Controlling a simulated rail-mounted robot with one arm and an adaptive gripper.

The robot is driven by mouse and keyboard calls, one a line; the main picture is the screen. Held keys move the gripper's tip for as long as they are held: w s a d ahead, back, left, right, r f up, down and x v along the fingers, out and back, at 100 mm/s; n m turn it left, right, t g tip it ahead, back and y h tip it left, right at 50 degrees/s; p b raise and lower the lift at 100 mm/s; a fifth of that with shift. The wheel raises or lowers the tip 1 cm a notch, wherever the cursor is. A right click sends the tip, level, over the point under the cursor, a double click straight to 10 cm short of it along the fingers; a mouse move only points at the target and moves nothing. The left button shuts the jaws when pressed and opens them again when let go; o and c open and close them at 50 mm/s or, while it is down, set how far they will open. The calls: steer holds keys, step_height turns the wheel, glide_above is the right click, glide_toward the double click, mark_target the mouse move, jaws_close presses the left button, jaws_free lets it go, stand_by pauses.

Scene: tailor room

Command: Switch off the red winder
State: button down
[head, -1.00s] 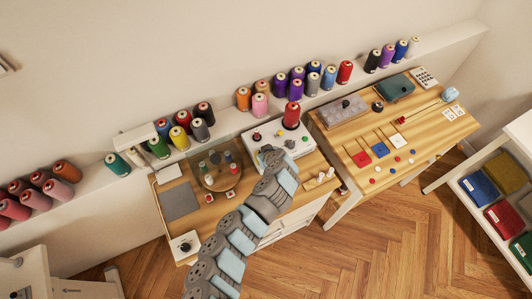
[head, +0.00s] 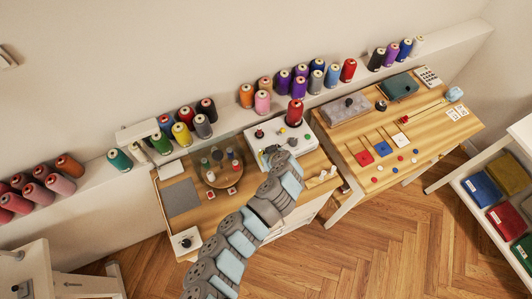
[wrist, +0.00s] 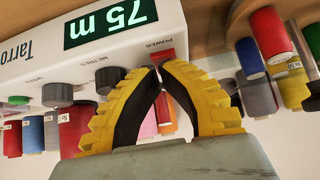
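The winder is a white box (head: 305,135) with a red cone (head: 295,113) on top, at the back of the left table in the head view. The wrist view shows its front panel (wrist: 165,22) upside down, with a lit green display (wrist: 111,22) reading 75 m. Dark knobs (wrist: 110,77) stand along the panel. A red switch (wrist: 167,54) is by the POWER label. My gripper (wrist: 160,68) has its yellow-and-black fingertips close together, right by the red switch. I cannot tell whether they touch it. In the head view my arm hides part of the winder's front.
A round wooden stand (head: 222,176) with small spools is left of the winder. Thread cones (head: 263,103) line the shelf behind. The right table (head: 425,150) holds coloured squares and a grey box (head: 346,110). The wooden floor (head: 370,245) in front is clear.

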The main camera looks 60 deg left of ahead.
steer(key=r, duration=0.1)
steer(key=r+p, duration=0.1)
steer(key=r, duration=0.1)
steer(key=r+p, duration=0.1)
steer(key=shift+d+r, duration=0.25)
steer(key=shift+d, duration=0.2)
steer(key=shift+s+d+r+b, duration=0.15)
steer(key=shift+d+r+b, duration=0.25)
steer(key=shift+d, duration=0.35)
steer(key=d+b+v, duration=0.1)
steer(key=v, duration=0.6)
steer(key=shift+d+f, duration=0.15)
steer(key=shift+f, duration=0.05)
steer(key=shift+s+f+b, duration=0.1)
steer(key=shift+s+b, duration=0.05)
steer(key=shift+b, duration=0.3)
